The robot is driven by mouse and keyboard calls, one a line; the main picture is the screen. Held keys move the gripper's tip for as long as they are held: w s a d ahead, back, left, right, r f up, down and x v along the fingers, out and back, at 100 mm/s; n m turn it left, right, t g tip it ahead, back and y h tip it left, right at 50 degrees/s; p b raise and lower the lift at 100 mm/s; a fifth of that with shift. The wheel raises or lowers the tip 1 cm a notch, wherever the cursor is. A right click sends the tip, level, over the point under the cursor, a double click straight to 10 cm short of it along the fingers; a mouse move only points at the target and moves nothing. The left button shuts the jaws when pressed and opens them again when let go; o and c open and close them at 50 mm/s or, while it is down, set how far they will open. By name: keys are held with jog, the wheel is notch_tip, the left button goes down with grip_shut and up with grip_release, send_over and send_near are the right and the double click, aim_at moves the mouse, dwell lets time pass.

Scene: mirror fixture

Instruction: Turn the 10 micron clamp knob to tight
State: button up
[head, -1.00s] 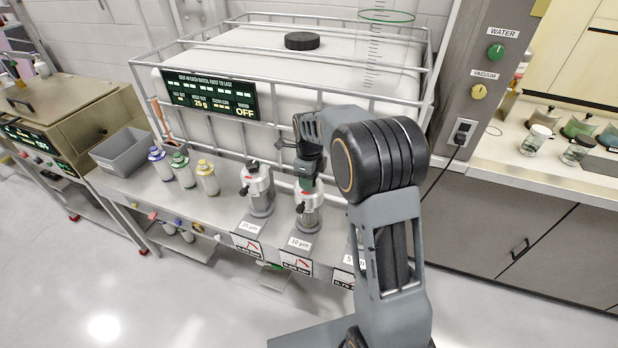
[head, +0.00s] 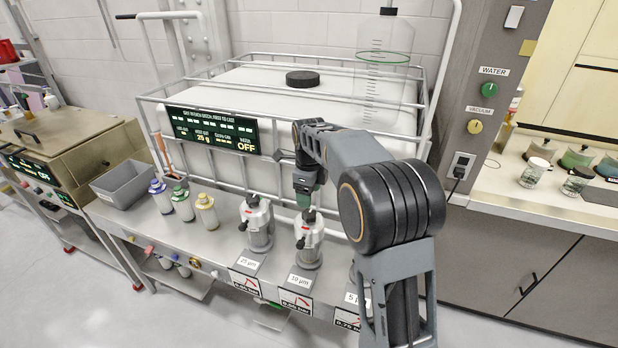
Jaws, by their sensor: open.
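The 10 micron unit (head: 309,252), a white and grey housing with a clear lower cup, stands on the steel bench behind its "10 µm" label (head: 300,281). A black knob (head: 309,215) sits on its top and a black lever-like part (head: 301,243) on its front. I cannot tell which of them is the clamp knob, or its setting. My gripper (head: 306,204) points down just above the top knob, open, with nothing seen between its fingers. The fingertips are small and partly lost against the dark knob; contact cannot be told.
A similar 25 micron unit (head: 257,225) stands close on the left. The 5 micron unit (head: 353,272) is mostly hidden behind my arm. Several capped bottles (head: 183,205) and a grey bin (head: 122,184) stand further left. A caged white tank (head: 290,92) rises behind.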

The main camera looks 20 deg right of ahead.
jog(key=shift+r, duration=3)
